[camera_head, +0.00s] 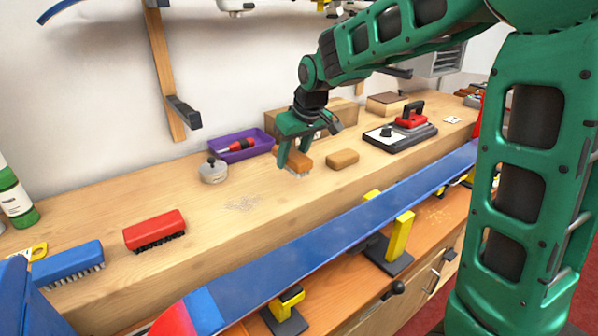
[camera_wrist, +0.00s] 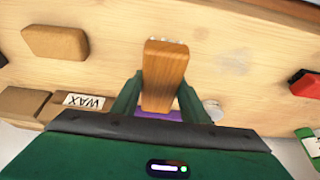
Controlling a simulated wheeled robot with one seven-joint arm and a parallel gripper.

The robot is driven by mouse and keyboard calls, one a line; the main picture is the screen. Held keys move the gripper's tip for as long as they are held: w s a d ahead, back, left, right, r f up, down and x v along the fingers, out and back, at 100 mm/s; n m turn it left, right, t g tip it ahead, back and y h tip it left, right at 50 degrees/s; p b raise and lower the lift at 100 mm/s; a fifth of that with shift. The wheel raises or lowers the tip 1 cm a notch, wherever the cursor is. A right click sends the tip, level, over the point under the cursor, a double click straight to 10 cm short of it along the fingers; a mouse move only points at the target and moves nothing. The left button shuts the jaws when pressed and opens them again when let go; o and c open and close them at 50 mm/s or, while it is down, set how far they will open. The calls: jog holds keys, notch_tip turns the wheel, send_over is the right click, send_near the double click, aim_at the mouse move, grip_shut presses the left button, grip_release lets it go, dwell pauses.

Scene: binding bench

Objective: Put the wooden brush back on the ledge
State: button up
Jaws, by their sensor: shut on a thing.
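The wooden brush (camera_head: 299,163) has an orange-brown wooden back and pale bristles underneath. My gripper (camera_head: 293,158) is shut on it, one finger on each side. In the wrist view the brush (camera_wrist: 164,75) sticks out between the two fingers of my gripper (camera_wrist: 160,98). The brush is over the wooden ledge (camera_head: 215,215) at the back of the bench. I cannot tell for certain whether its bristles touch the ledge or hang just above it.
A tan block (camera_head: 343,159) lies just right of the brush. A purple tray (camera_head: 262,150) and a grey round weight (camera_head: 213,172) stand to the left. A red brush (camera_head: 154,229) and blue brush (camera_head: 68,262) lie farther left. A blue ski (camera_head: 330,238) runs in front.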

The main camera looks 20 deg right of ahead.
aim_at(299, 182)
jog(key=shift+w+d+f, duration=0.35)
jog(key=shift+d+f, duration=0.1)
jog(key=shift+d, duration=0.15)
jog(key=shift+w+d+f, duration=0.3)
jog(key=shift+d+f, duration=0.1)
jog(key=shift+d, duration=0.2)
jog(key=shift+f, duration=2)
jog(key=o, duration=1.2)
jog(key=shift+f, duration=0.1)
